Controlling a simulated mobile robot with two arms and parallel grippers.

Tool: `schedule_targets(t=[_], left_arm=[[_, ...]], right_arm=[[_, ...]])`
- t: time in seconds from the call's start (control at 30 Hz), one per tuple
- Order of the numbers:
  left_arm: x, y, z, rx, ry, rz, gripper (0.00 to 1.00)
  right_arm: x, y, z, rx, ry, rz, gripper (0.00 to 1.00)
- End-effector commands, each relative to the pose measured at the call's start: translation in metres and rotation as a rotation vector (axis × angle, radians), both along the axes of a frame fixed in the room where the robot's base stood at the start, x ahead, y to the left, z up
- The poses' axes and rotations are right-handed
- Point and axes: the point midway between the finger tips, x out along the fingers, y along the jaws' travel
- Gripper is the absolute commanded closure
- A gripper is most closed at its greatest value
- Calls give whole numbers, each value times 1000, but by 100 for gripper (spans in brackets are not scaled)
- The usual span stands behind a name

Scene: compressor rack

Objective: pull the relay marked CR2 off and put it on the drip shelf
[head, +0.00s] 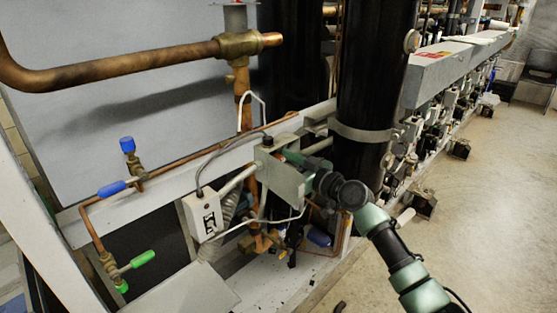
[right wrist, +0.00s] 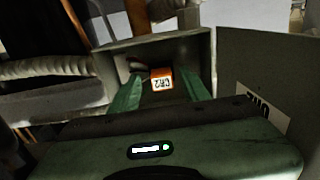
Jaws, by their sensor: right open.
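The relay marked CR2 (right wrist: 161,79) is a small orange block with a white label, inside an open grey box (right wrist: 214,50) in the right wrist view. My right gripper (right wrist: 157,88) is open, with a green finger on each side of the relay. I cannot tell whether the fingers touch it. In the head view my right arm reaches from the right to the grey box (head: 285,180), which hides the relay and most of the gripper. A flat grey plate (head: 185,296) low at the left may be the drip shelf. My left gripper is out of view.
A white switch box (head: 203,214) hangs left of the grey box. A thick black cylinder (head: 372,75) stands close behind my right wrist. Copper pipes with blue-handled (head: 112,188) and green-handled (head: 143,259) valves run at the left.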

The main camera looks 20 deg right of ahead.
Motion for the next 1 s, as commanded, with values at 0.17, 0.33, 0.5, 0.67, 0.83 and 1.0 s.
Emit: schedule_targets(t=[0.17,0.33,0.5,0.67,0.83,1.0], left_arm=[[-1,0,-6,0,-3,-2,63],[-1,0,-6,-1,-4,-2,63],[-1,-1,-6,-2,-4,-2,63],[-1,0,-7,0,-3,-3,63],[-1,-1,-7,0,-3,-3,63],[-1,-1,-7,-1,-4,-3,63]], right_arm=[[0,0,-5,0,0,1,54],[0,0,-6,0,0,1,79],[0,0,-6,0,0,0,100],[0,0,-6,0,0,0,100],[0,0,-7,0,0,0,100],[0,1,-7,0,-1,1,100]])
